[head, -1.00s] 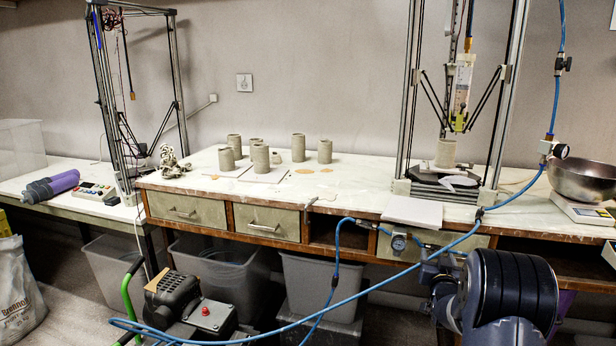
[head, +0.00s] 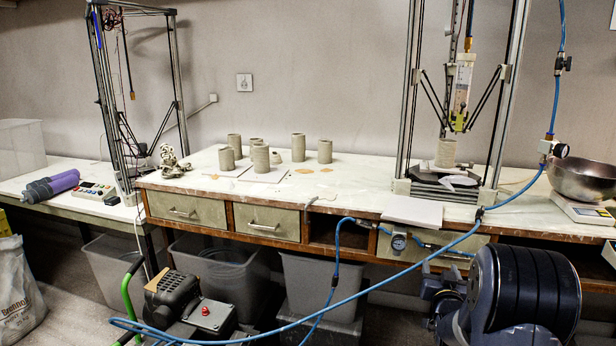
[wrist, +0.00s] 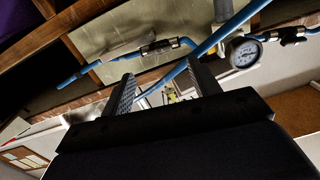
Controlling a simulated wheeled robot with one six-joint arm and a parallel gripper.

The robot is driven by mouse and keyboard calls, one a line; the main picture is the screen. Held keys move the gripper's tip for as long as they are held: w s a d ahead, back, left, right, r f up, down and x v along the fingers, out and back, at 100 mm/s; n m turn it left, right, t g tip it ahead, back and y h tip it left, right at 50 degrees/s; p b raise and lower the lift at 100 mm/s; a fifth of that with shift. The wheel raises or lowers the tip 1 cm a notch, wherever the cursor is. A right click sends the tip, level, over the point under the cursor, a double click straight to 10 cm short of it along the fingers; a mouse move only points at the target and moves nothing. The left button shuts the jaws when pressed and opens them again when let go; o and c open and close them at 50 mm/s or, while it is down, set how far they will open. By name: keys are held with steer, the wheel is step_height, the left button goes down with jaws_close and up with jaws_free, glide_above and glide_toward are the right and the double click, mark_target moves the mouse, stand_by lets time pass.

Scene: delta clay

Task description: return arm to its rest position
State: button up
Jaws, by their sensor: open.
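My arm shows at the lower right of the head view, low in front of the workbench (head: 350,192), and its gripper tips cannot be made out there. In the wrist view my gripper (wrist: 160,90) is open, with two ridged fingers apart and nothing between them. Beyond the fingers, the wrist view shows the bench front tilted, with a drawer face (wrist: 125,35), a blue hose (wrist: 228,27) and a pressure gauge (wrist: 245,53).
Several grey clay cylinders (head: 298,147) stand on the bench. A delta printer holds another cylinder (head: 446,153) at the right. A blue air hose (head: 400,282) loops in front of the bench near my arm. A compressor (head: 180,297) stands on the floor. A metal bowl (head: 585,181) sits at far right.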

mark_target(437, 250)
steer(key=x, duration=0.6)
steer(key=shift+w+r+p, duration=0.1)
steer(key=shift+r+p, duration=0.05)
steer(key=shift+p, duration=0.2)
steer(key=shift+r+m+p, duration=0.1)
steer(key=shift+m+p, duration=0.3)
steer(key=shift+p, duration=0.65)
steer(key=m+p, duration=0.1)
steer(key=p, duration=0.2)
steer(key=shift+d+y, duration=0.1)
steer(key=shift+y, duration=0.2)
steer(key=shift+m+p, duration=0.4)
steer(key=shift+p, duration=0.65)
